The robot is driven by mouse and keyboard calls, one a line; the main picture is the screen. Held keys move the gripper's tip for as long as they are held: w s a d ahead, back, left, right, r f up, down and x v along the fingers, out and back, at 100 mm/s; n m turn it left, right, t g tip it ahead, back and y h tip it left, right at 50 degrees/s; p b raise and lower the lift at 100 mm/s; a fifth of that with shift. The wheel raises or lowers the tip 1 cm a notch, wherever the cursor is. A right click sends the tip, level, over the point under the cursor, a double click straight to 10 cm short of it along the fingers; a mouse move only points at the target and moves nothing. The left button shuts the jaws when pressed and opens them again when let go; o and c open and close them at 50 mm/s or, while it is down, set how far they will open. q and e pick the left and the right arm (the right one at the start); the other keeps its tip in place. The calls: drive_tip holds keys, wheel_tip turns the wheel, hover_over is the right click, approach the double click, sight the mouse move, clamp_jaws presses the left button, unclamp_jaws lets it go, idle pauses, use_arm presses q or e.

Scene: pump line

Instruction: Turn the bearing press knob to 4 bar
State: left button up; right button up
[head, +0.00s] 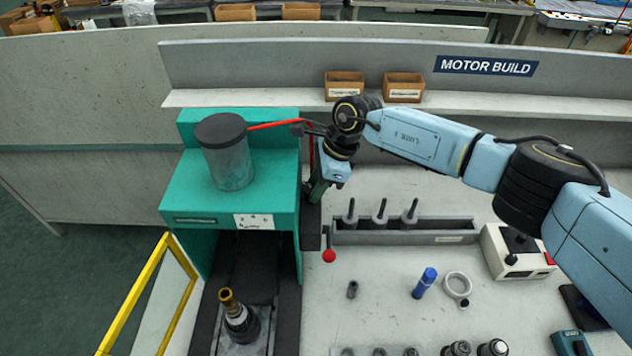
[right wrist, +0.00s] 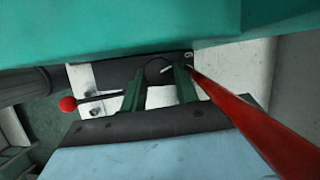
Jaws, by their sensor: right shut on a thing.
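The bearing press (head: 229,186) is a teal machine with a grey cylinder on top, at the left of the head view. My right gripper (head: 317,190) is at its right side, low against the housing. In the right wrist view, my right gripper's green fingers (right wrist: 158,88) are shut on a dark round knob (right wrist: 157,68). The knob sits on a dark plate with a "6" mark at its right. A short white line shows by the right finger. The fingers hide much of the knob and scale, so I cannot read its setting. My left gripper is not in view.
A lever with a red ball (head: 329,256) hangs from the press's right side; its ball (right wrist: 68,104) shows left of the fingers. A red hose (right wrist: 255,130) crosses the wrist view's right. A dark part with a brass tip (head: 238,318) stands under the press. A grey rack (head: 400,237) stands right.

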drive_tip(key=shift+s+m+t+p, duration=0.2)
drive_tip(key=shift+m+t+p, duration=0.6)
drive_tip(key=shift+m, duration=1.4)
drive_tip(key=o, duration=1)
drive_tip(key=b+v, duration=0.2)
drive_tip(key=v, duration=1.1)
drive_tip(key=shift+s+a+r, duration=0.1)
drive_tip(key=shift+s+r, duration=0.05)
drive_tip(key=shift+r, duration=0.1)
drive_tip(key=shift+f, duration=0.1)
